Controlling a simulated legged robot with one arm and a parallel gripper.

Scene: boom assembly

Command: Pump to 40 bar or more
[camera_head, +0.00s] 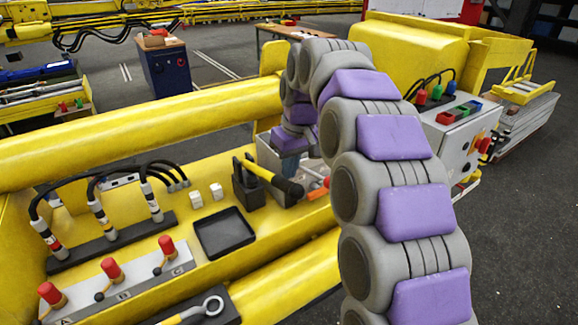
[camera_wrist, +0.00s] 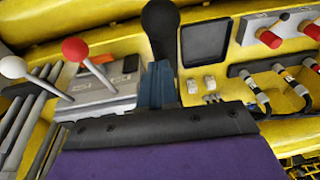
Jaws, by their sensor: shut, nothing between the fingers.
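My gripper (camera_head: 289,145) is shut and empty. Its blue fingers (camera_wrist: 156,84) point at the yellow boom in the wrist view, close to a grey box (camera_wrist: 98,84) with a red-ball lever (camera_wrist: 75,49) and a white-ball lever (camera_wrist: 12,67). A black-and-yellow handle (camera_head: 275,180) slants up from a black holder (camera_head: 246,186) in the head view. Its black grip (camera_wrist: 160,28) seems to show just beyond my fingertips; I cannot tell whether they touch. The grey box is partly hidden by my arm in the head view. No pressure reading is legible.
A black tray (camera_head: 224,232), two white switches (camera_head: 206,195), black hoses (camera_head: 130,178) and red-topped valves (camera_head: 112,270) occupy the yellow panel. A control box (camera_head: 455,140) with a red knob stands at right. A blue cabinet (camera_head: 168,72) stands behind. Grey floor is clear at right.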

